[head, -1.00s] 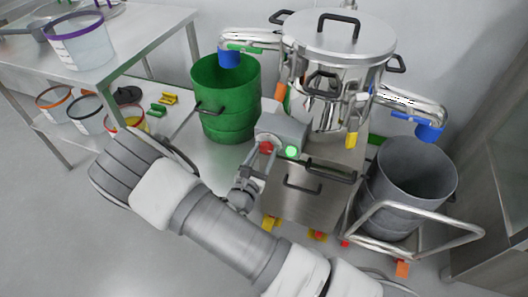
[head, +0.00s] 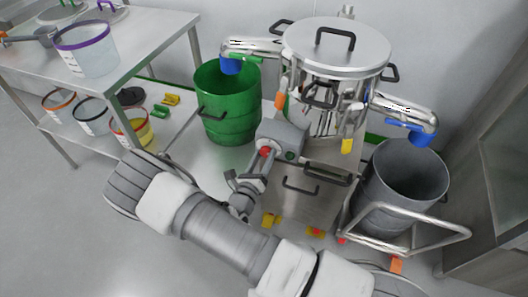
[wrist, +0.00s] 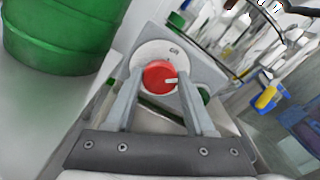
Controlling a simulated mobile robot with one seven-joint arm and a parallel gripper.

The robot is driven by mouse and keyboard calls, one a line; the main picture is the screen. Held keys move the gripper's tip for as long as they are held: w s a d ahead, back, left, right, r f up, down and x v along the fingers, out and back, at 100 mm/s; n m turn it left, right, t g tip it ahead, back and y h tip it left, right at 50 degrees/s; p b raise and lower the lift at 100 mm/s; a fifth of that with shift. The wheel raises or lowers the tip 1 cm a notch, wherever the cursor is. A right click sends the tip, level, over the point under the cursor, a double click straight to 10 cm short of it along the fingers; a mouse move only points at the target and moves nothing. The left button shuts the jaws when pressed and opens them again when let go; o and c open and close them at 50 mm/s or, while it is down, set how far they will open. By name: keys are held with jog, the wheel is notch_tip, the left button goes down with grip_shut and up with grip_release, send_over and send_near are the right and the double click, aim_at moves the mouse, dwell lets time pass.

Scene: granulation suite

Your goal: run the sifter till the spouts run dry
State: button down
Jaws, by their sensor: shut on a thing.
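The sifter (head: 330,65) is a steel drum with a lidded top and two side spouts. Its left spout (head: 252,46) ends in a blue sleeve over the green drum (head: 226,125). Its right spout (head: 408,104) ends in a blue sleeve above the grey drum (head: 402,190). No stream shows below either sleeve. A grey control box (head: 283,132) on its front carries a red knob (wrist: 160,75) and a green lamp (head: 290,156), which looks dark. My gripper (head: 261,160) is shut on the red knob, one finger on each side in the wrist view.
A steel table (head: 110,75) at left holds a purple-rimmed tub (head: 88,50); more tubs stand on its lower shelf. Open floor lies at lower left.

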jog(key=n+p, duration=0.2)
jog(key=n, duration=0.3)
jog(key=shift+n, duration=0.4)
jog(key=n+p, duration=0.1)
jog(key=n, duration=0.3)
jog(key=shift+f+n, duration=0.1)
jog(key=shift+n, duration=0.2)
jog(key=shift+c, duration=1.3)
grip_release()
jog(key=p+v, duration=0.2)
jog(key=v, duration=1.5)
jog(key=shift+s, duration=0.2)
jog(key=shift+a, duration=0.1)
